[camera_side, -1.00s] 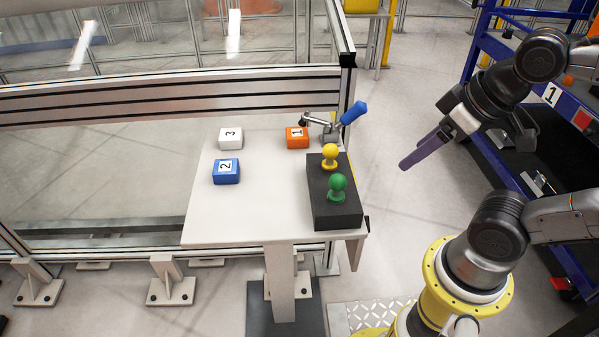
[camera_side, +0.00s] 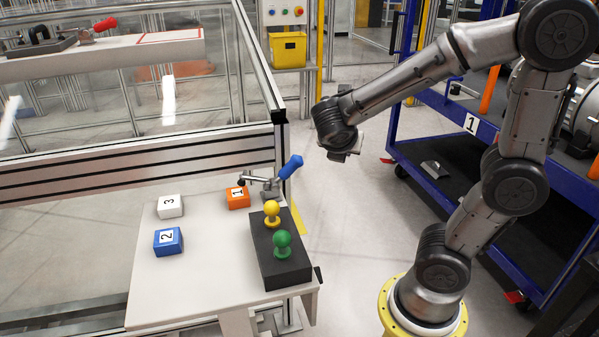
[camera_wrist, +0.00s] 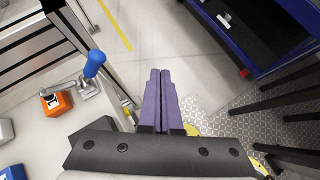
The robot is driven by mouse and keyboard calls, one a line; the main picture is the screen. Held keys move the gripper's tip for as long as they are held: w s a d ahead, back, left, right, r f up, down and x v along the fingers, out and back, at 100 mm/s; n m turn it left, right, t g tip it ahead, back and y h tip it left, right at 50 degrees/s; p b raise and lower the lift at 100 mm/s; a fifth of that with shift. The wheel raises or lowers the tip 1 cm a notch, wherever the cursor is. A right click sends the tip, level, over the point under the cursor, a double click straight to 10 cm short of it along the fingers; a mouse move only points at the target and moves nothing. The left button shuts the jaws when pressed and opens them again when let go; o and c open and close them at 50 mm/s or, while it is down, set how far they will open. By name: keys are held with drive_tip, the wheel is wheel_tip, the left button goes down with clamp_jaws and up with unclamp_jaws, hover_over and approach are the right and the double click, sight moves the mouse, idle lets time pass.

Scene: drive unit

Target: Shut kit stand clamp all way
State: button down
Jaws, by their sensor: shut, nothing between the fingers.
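The clamp (camera_side: 262,183) is a grey metal toggle clamp with a blue handle (camera_side: 292,166), at the back right corner of the white kit stand (camera_side: 150,290). The handle tilts up to the right, and the clamp's arm reaches left toward the orange block. In the wrist view the blue handle (camera_wrist: 94,64) stands left of my fingers, clear of them. My gripper (camera_wrist: 160,72) is shut and empty, its two purple fingers side by side. In the side view my wrist is above and right of the clamp; the fingers are hidden there.
An orange block 1 (camera_side: 238,198), white block 3 (camera_side: 170,206) and blue block 2 (camera_side: 168,241) lie on the stand. A black box (camera_side: 278,262) carries yellow (camera_side: 272,212) and green (camera_side: 282,243) knobs. A blue cart (camera_side: 420,150) stands right. A fence (camera_side: 130,165) runs behind.

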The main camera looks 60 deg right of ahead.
sight(286, 171)
drive_tip(key=w+a+f+n+t+h, duration=0.1)
drive_tip(key=w+f+n+h, duration=0.1)
drive_tip(key=w+f+n, duration=0.8)
wheel_tip(286, 171, down, 2)
drive_tip(key=shift+n+h, duration=0.3)
drive_tip(key=shift+n, duration=0.6)
drive_tip(key=x, duration=1)
drive_tip(key=shift+w+a+r, duration=0.55)
drive_tip(key=shift+r, duration=0.2)
drive_tip(key=shift+w+a+r, duration=0.5)
drive_tip(key=shift+w+r, duration=0.05)
drive_tip(key=shift+r, duration=0.15)
